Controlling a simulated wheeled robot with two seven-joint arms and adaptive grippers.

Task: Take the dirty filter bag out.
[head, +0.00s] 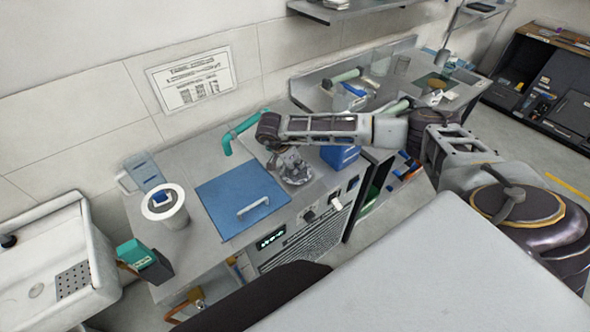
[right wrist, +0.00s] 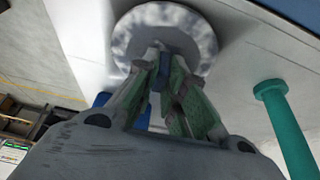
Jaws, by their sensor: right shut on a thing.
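The dirty filter bag shows in the right wrist view as a round, mottled grey-and-white top (right wrist: 204,38) with a small blue grip at its middle. My right gripper (right wrist: 160,66) is shut on that blue grip. In the head view the right gripper (head: 291,160) points down at the bench, just right of a blue lid (head: 228,205); a mottled grey round part (head: 297,176) shows under its fingers. The bag's body is hidden, and I cannot tell whether it is seated or raised. My left gripper is not in view.
A white round container (head: 176,217) with a blue grip stands left of the blue lid. A teal pipe (head: 238,131) rises behind the gripper, and a blue box (head: 341,156) stands to its right. A white sink (head: 50,265) is at far left.

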